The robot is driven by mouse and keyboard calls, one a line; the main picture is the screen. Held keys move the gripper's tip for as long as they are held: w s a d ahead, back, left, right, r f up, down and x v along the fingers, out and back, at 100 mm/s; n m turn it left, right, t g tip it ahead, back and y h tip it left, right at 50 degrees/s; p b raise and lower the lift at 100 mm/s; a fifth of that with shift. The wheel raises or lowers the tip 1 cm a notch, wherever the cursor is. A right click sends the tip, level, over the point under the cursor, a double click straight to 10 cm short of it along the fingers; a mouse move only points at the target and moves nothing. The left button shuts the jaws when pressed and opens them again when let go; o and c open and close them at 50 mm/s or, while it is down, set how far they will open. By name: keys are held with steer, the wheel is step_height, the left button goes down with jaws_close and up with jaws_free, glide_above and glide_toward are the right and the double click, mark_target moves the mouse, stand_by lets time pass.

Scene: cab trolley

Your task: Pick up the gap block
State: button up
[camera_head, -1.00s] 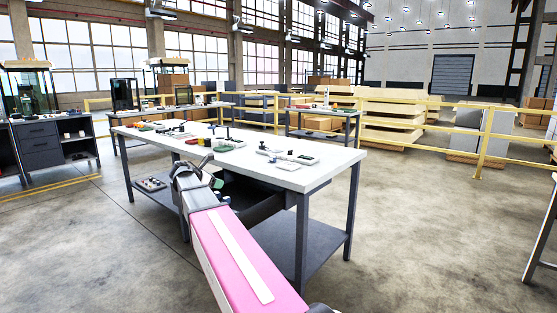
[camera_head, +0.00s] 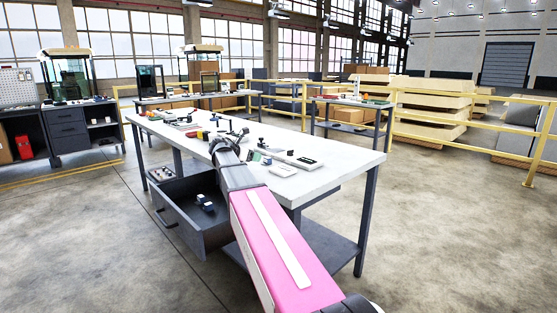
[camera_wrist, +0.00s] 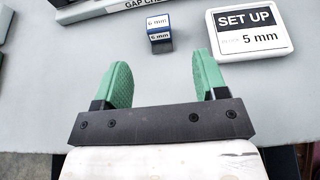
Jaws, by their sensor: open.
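A small blue block marked 6 mm (camera_wrist: 159,33) stands on the grey-white tabletop in the wrist view. It is beyond my gripper (camera_wrist: 161,60) and roughly centred between the green fingers, apart from them. The fingers are spread with nothing between them. A white sign reading SET UP and 5 mm (camera_wrist: 254,31) lies to the block's right. In the head view my gripper (camera_head: 256,156) is over the workbench (camera_head: 345,150); the blue block cannot be made out there. Small dark blocks with pale faces (camera_head: 205,203) lie in the open drawer (camera_head: 222,238).
A fixture lettered GAP CHE... (camera_wrist: 112,6) lies beyond the block, its lettering cut off. Other small tools sit along the bench's far left part. The bench's right end is bare. Yellow railings (camera_head: 470,142) stand behind.

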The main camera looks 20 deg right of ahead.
mark_target(268, 158)
steer(key=shift+w+d, duration=0.25)
steer(key=shift+d, duration=0.4)
steer(key=x, duration=1)
steer(key=shift+w, duration=0.15)
steer(key=c, duration=1.1)
